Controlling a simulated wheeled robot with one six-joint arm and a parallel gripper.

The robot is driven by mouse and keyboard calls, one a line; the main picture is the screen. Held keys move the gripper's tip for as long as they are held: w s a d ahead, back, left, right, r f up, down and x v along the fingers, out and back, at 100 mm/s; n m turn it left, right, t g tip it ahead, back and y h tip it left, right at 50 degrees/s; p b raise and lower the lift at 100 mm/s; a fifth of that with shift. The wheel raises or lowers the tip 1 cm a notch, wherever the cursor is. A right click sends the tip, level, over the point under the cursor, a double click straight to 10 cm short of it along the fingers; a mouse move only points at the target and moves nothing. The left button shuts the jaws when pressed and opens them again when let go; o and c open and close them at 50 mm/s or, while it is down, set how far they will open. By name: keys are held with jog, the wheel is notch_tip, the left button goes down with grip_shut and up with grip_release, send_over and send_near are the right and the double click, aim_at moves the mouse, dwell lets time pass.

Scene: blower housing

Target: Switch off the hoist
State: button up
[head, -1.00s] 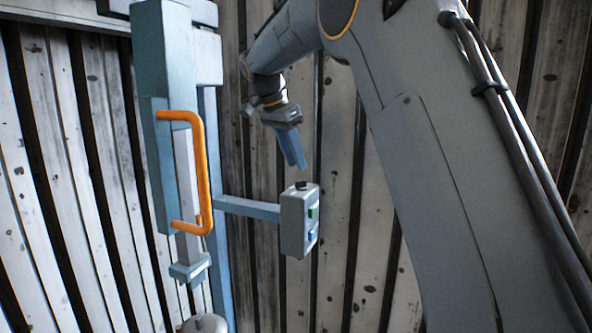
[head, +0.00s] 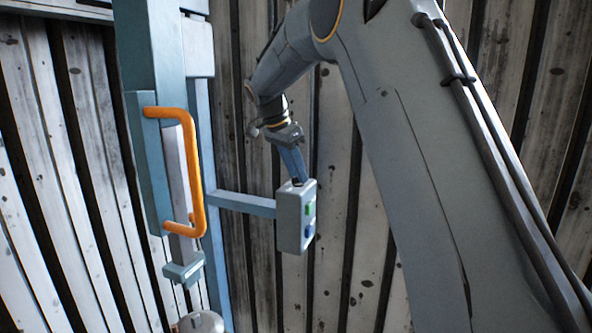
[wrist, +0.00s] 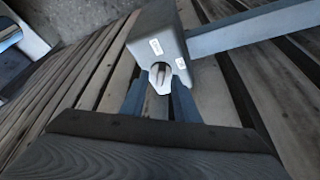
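The grey control box (head: 290,224) hangs at the end of a blue side arm in the head view, with a green button (head: 310,209) and a blue button (head: 308,231) on its right face. In the wrist view the box (wrist: 158,30) is at the top, with a rotary knob (wrist: 161,72) on its near end and two white labels too small to read. My gripper (head: 297,181) is at the top of the box. In the wrist view its fingers (wrist: 160,84) are apart, one each side of the knob. I cannot tell whether they touch it.
A blue post with an orange handle (head: 196,170) stands left of the box. The blue side arm (head: 245,204) joins the box to the post structure. A rounded grey part (head: 201,322) shows at the bottom. Plank walls (head: 345,240) stand behind.

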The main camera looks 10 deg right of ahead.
grip_shut()
jog(key=shift+n, duration=0.3)
jog(key=shift+s+n+t+y+b, duration=0.1)
jog(key=shift+n+t+y+b, duration=0.3)
jog(key=shift+n, duration=0.8)
jog(key=shift+d+n+t+y, duration=0.15)
jog(key=shift+n+t, duration=0.15)
jog(key=shift+n, duration=0.5)
jog(key=shift+n+t+y, duration=0.15)
jog(key=shift+n+t, duration=0.15)
jog(key=shift+n, duration=0.5)
grip_release()
